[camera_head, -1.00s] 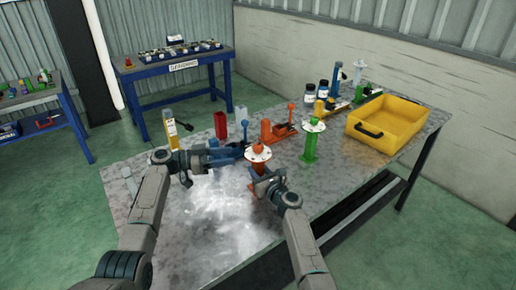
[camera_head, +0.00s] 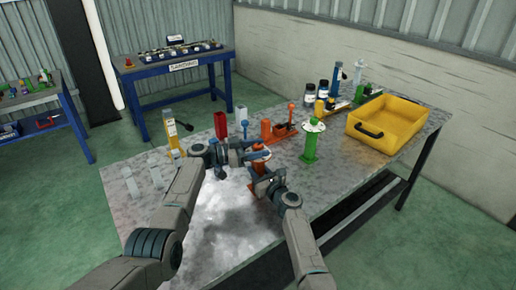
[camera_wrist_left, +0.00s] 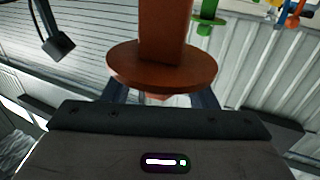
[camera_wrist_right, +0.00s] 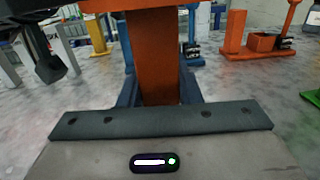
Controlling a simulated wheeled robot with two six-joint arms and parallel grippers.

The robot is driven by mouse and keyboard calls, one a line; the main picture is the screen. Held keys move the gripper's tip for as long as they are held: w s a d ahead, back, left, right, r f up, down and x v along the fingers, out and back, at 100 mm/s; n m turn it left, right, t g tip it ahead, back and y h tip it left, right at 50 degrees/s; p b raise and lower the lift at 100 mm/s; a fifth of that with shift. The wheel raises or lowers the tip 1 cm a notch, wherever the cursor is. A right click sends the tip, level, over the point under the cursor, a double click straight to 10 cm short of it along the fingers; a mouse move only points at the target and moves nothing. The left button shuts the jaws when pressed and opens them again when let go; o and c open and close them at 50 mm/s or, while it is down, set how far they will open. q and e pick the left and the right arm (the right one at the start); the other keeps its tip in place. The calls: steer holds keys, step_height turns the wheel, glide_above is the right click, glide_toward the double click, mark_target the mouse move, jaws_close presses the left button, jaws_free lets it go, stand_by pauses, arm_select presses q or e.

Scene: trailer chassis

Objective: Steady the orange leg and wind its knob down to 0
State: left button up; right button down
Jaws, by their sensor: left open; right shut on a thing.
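The orange leg (camera_head: 259,167) stands upright near the front of the table, with its top partly covered by my left gripper in the head view. My right gripper (camera_head: 264,181) is shut on its post, which fills the gap between the fingers in the right wrist view (camera_wrist_right: 155,70). My left gripper (camera_head: 252,150) is open at the top of the leg. The left wrist view, which is upside down, shows the leg's round plate (camera_wrist_left: 163,68) just beyond the jaws and a bit of the orange knob (camera_wrist_left: 155,97) between the fingers. The knob's reading is hidden.
A green leg (camera_head: 310,145) stands to the right. Behind are an orange fixture (camera_head: 279,132) with a lever, a red bin (camera_head: 220,125) and a yellow-topped post (camera_head: 171,132). A yellow tray (camera_head: 388,123) lies back right.

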arm_select(q)
steer(key=shift+d, duration=0.1)
steer(key=c, duration=0.9)
steer(key=shift+c, duration=0.2)
steer(key=shift+t, duration=0.3)
steer(key=n+t+y, duration=0.1)
steer(key=n+t, duration=0.1)
steer(key=n+t+y, duration=0.2)
steer(key=t, duration=0.1)
steer(key=shift+t, duration=0.3)
steer(key=shift+n+t+y, duration=2.4)
steer(key=shift+n+y, duration=0.1)
steer(key=shift+y, duration=0.2)
steer(key=shift+r, duration=0.1)
steer(key=o, duration=0.9)
